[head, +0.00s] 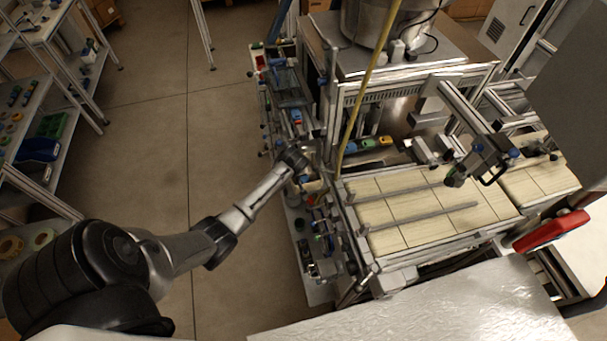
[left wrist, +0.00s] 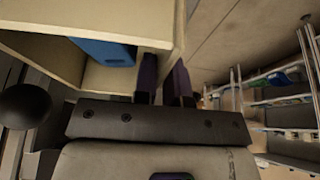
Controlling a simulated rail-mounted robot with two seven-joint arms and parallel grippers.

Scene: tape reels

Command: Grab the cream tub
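The cream tub (left wrist: 105,82) fills the upper left of the left wrist view, as an open pale box cut off by the picture edge. A blue thing (left wrist: 105,50) lies inside it. My left gripper (left wrist: 165,80) has one dark finger on each side of the tub's wall. The fingers stand close together and the wall fills the narrow gap. In the head view my left arm reaches to the near left side of the machine, with the gripper (head: 311,187) small and hard to make out. I cannot pick out the tub there. My right gripper is not in view.
A machine frame with a cream-tiled surface (head: 432,212) stands right of my left arm. A lower shelf (head: 305,235) with many small items runs along its left side. A yellow pole (head: 363,90) rises close by. Open floor (head: 150,150) lies left, with shelving beyond.

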